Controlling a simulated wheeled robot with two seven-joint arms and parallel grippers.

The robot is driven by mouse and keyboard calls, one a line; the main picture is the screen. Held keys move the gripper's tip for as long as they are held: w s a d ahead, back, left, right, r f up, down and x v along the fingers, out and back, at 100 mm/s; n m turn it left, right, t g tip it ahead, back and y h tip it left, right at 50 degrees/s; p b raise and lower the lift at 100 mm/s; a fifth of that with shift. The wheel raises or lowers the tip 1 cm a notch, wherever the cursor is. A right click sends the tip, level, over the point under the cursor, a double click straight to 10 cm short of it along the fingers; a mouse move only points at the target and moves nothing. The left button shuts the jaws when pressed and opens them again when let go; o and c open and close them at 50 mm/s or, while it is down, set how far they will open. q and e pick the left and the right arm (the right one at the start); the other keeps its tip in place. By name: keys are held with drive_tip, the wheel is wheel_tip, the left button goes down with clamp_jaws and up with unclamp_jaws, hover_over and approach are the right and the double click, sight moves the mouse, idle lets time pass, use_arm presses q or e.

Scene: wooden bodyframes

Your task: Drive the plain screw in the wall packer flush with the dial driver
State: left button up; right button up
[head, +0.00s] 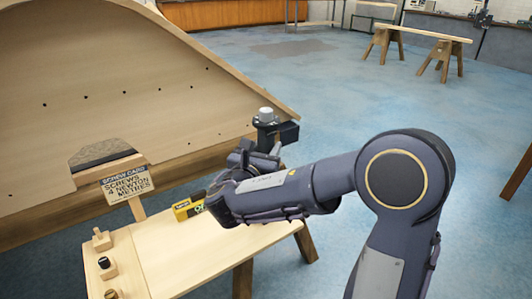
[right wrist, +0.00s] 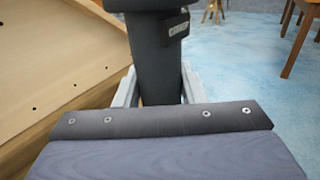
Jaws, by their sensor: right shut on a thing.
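My right gripper (head: 262,150) is shut on a dark driver (head: 267,127) with a pale grey round cap on top. It holds the driver upright, above and beyond the far right end of the bench. In the right wrist view the driver's dark body (right wrist: 158,65) stands between the two grey fingers (right wrist: 158,92), with a small label on its side. The driver's lower end is hidden. I cannot make out the plain screw or say for sure which part is the wall packer. My left gripper is not in view.
A light wooden bench (head: 180,255) carries a screw card (head: 127,184) reading 4 newton metres, a yellow device (head: 187,207) and small blocks with knobs (head: 107,266). A large curved wooden frame (head: 130,90) with holes stands behind. Sawhorses (head: 418,45) stand far off; blue floor between is clear.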

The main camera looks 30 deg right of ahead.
sight(263, 118)
drive_tip(key=shift+r+p, duration=3.55)
drive_tip(key=shift+r, duration=0.85)
